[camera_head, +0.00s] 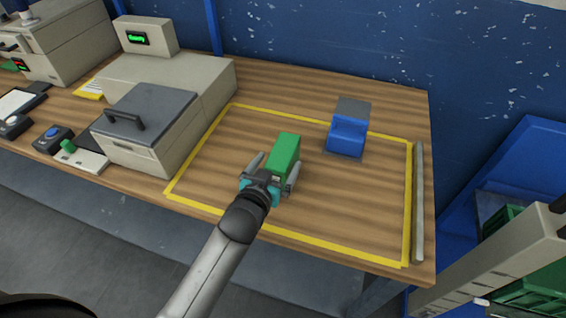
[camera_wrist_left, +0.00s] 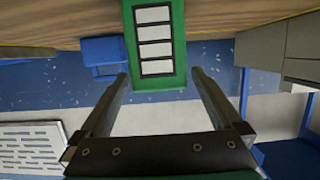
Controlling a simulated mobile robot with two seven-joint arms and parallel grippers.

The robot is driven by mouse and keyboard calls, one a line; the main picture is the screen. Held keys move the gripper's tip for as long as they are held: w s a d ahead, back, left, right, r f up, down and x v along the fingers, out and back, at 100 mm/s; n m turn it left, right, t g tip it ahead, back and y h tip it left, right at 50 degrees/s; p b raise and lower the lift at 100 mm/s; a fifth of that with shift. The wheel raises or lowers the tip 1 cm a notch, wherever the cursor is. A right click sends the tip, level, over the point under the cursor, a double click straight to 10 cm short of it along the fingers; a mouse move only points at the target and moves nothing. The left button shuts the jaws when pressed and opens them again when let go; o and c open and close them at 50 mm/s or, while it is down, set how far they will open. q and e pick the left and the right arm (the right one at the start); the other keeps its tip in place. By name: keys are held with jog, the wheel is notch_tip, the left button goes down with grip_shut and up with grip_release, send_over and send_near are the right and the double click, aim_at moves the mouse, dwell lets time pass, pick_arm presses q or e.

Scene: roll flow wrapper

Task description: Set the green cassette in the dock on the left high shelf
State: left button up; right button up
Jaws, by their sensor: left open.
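The green cassette (camera_head: 286,150) stands on the wooden table inside the yellow-taped area. In the left wrist view the green cassette (camera_wrist_left: 178,45) shows a white label panel split into several boxes. My left gripper (camera_head: 274,173) is open at the cassette's near end, with one finger toward each side. In the left wrist view the left gripper (camera_wrist_left: 160,75) has its fingertips apart near the cassette's end; I cannot tell whether they touch it. The high shelf and its dock cannot be made out. My right gripper is not in view.
A blue block with a grey top (camera_head: 347,135) stands right of the cassette. A beige machine with a grey handled lid (camera_head: 145,115) stands to the left. A grey bar (camera_head: 419,200) lies along the table's right edge. The taped area's right front is clear.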

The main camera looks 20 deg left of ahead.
pick_arm(q)
jog(key=x, duration=0.2)
jog(key=b+x, duration=0.1)
jog(key=x, duration=0.1)
jog(key=shift+f, duration=0.3)
jog(key=shift+w+f, duration=0.15)
jog(key=shift+w, duration=0.3)
grip_shut()
